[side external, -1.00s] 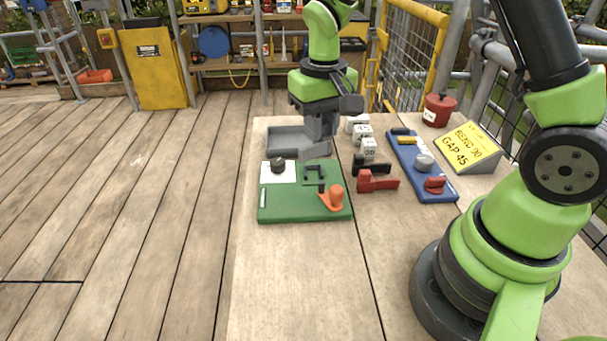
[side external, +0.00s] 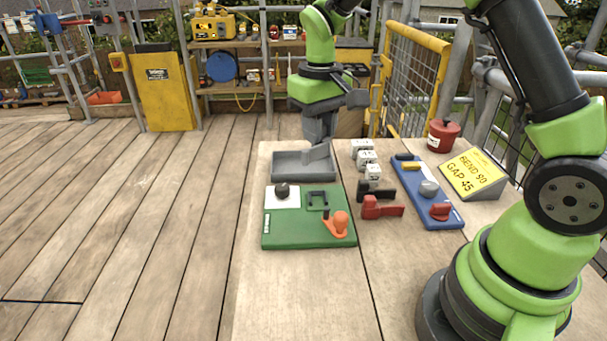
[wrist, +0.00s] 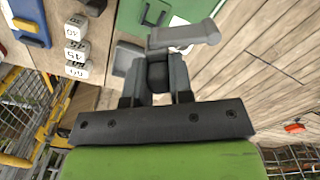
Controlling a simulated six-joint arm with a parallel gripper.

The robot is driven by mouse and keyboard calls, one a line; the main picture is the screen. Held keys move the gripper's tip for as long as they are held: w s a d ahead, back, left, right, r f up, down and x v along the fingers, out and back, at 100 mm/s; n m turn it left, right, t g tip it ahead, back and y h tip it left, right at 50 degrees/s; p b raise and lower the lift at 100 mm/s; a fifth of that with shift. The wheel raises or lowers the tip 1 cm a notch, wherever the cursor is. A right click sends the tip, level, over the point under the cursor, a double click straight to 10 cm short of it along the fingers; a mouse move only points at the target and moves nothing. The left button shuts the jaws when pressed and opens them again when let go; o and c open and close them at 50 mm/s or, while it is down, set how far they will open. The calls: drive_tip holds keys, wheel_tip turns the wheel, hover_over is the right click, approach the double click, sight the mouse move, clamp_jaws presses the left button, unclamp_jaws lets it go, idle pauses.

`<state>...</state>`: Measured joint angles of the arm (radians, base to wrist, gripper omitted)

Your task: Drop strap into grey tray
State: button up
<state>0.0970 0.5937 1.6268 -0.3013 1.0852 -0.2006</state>
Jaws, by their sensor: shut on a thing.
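My gripper (side external: 318,138) is shut on a grey strap (side external: 317,153), a short bar that shows in the side view at the fingertips. In the wrist view the strap (wrist: 186,35) lies crosswise in the jaws of my gripper (wrist: 158,72). The grey tray (side external: 290,178) is a shallow open box behind the green board. The strap overlaps the right part of the tray in the side view; its height above the floor is hard to tell. In the wrist view the tray (wrist: 124,58) is mostly hidden behind my gripper.
A green board (side external: 300,238) with a dark knob, a dark bracket and an orange piece lies in front of the tray. A blue board (side external: 428,197) lies further right.

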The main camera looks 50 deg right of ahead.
drive_tip(key=w+d+f+m, duration=0.3)
drive_tip(key=w+d+m, duration=0.45)
drive_tip(key=d, duration=0.55)
drive_tip(key=shift+n, duration=0.35)
drive_tip(key=f, duration=0.6)
drive_tip(key=w+f, duration=0.1)
drive_tip(key=f, duration=0.2)
drive_tip(key=shift+f, duration=0.25)
drive_tip(key=shift+f, duration=0.15)
drive_tip(key=shift+f, duration=0.45)
drive_tip(key=o, duration=0.7)
drive_tip(key=shift+o, duration=0.2)
